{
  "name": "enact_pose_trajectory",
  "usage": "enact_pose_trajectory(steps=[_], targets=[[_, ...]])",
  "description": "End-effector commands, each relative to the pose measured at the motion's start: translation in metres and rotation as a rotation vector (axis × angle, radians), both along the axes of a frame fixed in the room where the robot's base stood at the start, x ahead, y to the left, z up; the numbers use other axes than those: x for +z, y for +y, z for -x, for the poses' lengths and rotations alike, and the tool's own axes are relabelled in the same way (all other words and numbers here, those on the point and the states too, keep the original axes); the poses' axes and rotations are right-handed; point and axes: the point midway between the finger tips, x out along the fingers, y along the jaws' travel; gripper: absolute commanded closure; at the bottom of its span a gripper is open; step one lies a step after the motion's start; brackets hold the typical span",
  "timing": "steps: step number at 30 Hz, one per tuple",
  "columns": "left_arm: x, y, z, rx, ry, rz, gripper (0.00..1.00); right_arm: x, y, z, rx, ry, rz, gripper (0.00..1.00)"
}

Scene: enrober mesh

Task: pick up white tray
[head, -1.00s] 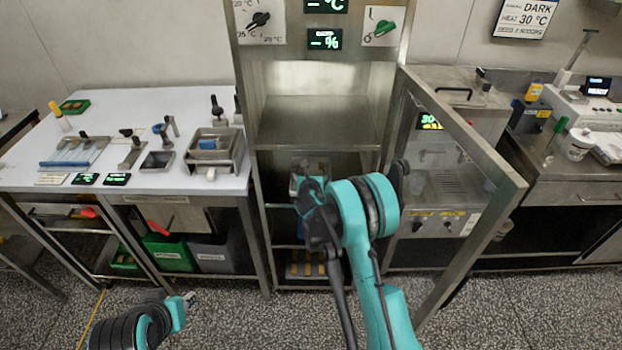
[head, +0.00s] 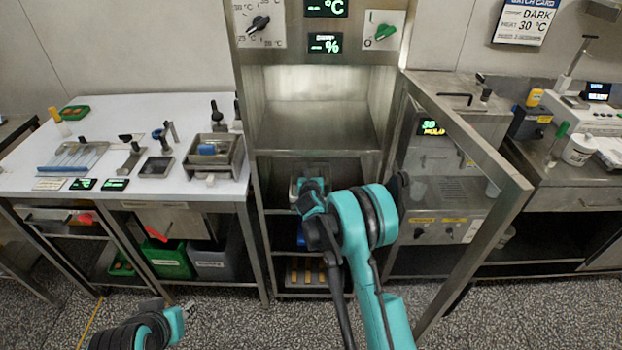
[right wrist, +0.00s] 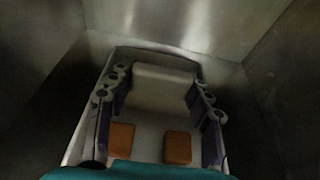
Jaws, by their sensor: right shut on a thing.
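In the right wrist view the white tray (right wrist: 145,128) lies inside a dim metal compartment, with two orange-brown pieces (right wrist: 178,147) in it. The fingers of my right gripper (right wrist: 158,78) stand along its two sides, with a pale block-like part (right wrist: 165,88) between them; the gripper is shut on the tray. In the head view my right gripper (head: 311,187) reaches into the open cabinet below its middle shelf, and only a pale edge of the tray (head: 294,188) shows beside it.
The cabinet's metal door frame (head: 475,140) stands open right of my right arm. Metal walls (right wrist: 270,100) rise close around the tray. A lower shelf holds several orange-brown pieces (head: 306,272). A white worktable (head: 105,115) with tools stands at left.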

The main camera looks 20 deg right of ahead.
Motion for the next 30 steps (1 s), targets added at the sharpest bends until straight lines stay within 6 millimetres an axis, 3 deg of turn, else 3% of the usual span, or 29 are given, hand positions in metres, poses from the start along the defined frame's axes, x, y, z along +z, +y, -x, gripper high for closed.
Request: enact_pose_trajectory(steps=[5,12,17,30], targets=[[0.006,0.000,0.000,0.000,0.000,0.000,0.69,0.009,0.000,0.000,0.000,0.000,0.000,1.00],[0.025,0.000,0.000,0.000,0.000,0.000,0.69,0.041,0.001,0.001,0.001,0.000,0.000,1.00],[0.030,0.000,0.000,0.000,0.000,0.000,0.69,0.038,0.010,0.035,0.002,-0.001,0.001,1.00],[0.045,0.000,0.000,0.000,0.000,0.000,0.69,0.035,0.044,0.150,0.002,-0.001,0.001,1.00]])
